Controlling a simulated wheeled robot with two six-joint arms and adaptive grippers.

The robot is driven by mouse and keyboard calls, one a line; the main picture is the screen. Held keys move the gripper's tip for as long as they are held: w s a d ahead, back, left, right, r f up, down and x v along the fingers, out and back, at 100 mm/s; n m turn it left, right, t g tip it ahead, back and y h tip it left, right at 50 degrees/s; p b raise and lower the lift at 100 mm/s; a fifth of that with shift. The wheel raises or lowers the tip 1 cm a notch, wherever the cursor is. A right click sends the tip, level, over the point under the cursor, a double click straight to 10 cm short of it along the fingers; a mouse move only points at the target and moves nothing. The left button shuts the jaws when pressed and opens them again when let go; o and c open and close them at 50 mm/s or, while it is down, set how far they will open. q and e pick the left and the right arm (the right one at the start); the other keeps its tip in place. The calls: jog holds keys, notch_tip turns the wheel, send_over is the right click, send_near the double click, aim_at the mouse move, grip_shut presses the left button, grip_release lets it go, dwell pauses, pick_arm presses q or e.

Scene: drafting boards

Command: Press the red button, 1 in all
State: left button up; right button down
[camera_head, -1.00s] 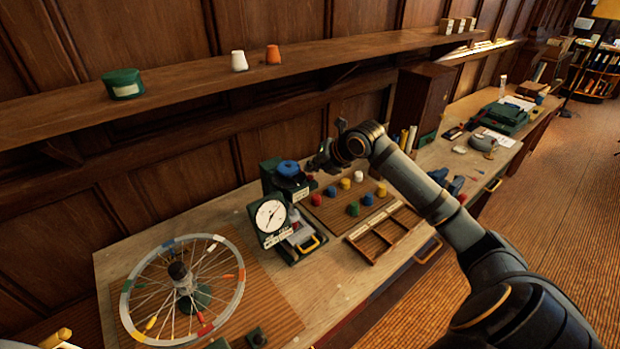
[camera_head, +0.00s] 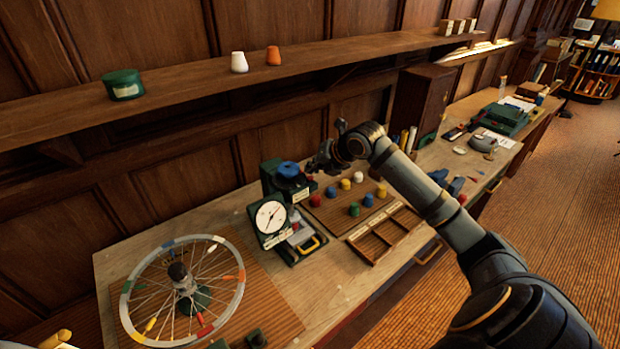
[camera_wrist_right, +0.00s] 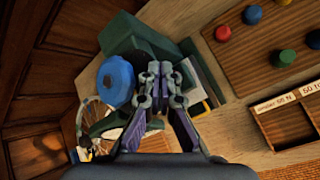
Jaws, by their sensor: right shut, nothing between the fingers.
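A red button (camera_head: 314,200) stands on the left part of a brown board (camera_head: 330,213) among several coloured knobs; it also shows in the wrist view (camera_wrist_right: 222,33), to the upper right of the fingers. My right gripper (camera_head: 316,164) is shut and empty. In the head view it appears above and behind the red button, near the blue-topped green device (camera_head: 270,180). In the wrist view its fingertips (camera_wrist_right: 160,70) are together over that device, beside its blue knob (camera_wrist_right: 115,80), apart from the red button. My left gripper is not in view.
A dial gauge (camera_head: 271,217) fronts the green device. A spoked wheel (camera_head: 128,306) stands at the left of the bench. A divided wooden tray (camera_head: 372,250) lies in front of the board. A shelf (camera_head: 190,88) runs along the wall, and a brown cabinet (camera_head: 420,100) stands behind right.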

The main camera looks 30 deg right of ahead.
jog(key=shift+f, duration=0.1)
jog(key=shift+f, duration=0.3)
jog(key=shift+f, duration=0.1)
jog(key=shift+s+f+b, duration=0.4)
jog(key=shift+f+b, duration=0.05)
jog(key=shift+f, duration=0.35)
dwell(0.9)
jog(key=shift+r, duration=0.1)
jog(key=shift+w+a+r+p, duration=0.15)
jog(key=shift+r+p, duration=0.25)
jog(key=shift+p, duration=0.2)
jog(key=shift+w, duration=0.1)
jog(key=shift+r, duration=0.15)
